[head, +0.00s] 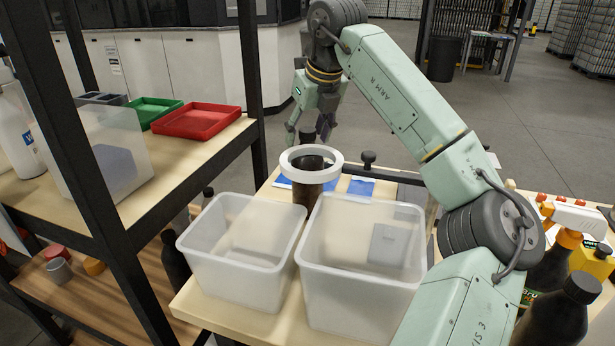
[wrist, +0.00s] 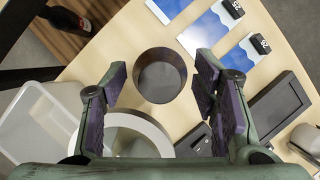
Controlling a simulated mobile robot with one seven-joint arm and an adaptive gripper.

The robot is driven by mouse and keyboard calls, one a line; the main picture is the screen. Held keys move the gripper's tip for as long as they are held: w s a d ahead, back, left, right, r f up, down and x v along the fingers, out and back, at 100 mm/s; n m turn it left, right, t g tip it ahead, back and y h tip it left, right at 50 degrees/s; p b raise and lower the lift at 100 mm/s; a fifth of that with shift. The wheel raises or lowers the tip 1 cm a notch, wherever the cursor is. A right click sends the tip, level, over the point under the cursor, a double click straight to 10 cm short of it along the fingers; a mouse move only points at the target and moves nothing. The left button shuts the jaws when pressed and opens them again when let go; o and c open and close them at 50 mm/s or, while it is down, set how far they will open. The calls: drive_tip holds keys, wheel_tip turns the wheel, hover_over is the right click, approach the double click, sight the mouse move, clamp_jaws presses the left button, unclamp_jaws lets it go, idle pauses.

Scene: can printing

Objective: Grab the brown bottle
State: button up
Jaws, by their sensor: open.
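A dark brown round vessel (head: 304,195) stands on the table behind the clear bins, partly hidden by a white ring (head: 292,157). In the wrist view the vessel (wrist: 150,90) shows from above as a brown cylinder with a round rim; I cannot tell if it is the brown bottle. My gripper (head: 308,128) is open and points down above the table, near the ring. In the wrist view its two fingers (wrist: 160,85) lie on either side of the vessel, with nothing held. A dark capped bottle (head: 560,312) stands at the lower right.
Two clear bins (head: 240,268) (head: 360,290) fill the table's front. Blue-white cards (wrist: 210,35) lie flat beyond the vessel. A black-framed shelf (head: 255,75) with red (head: 198,122) and green trays stands left. A spray bottle (head: 575,215) and other bottles are at right.

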drive_tip(key=shift+f, duration=0.1)
drive_tip(key=shift+c, duration=0.3)
clamp_jaws()
idle(0.4)
idle(0.4)
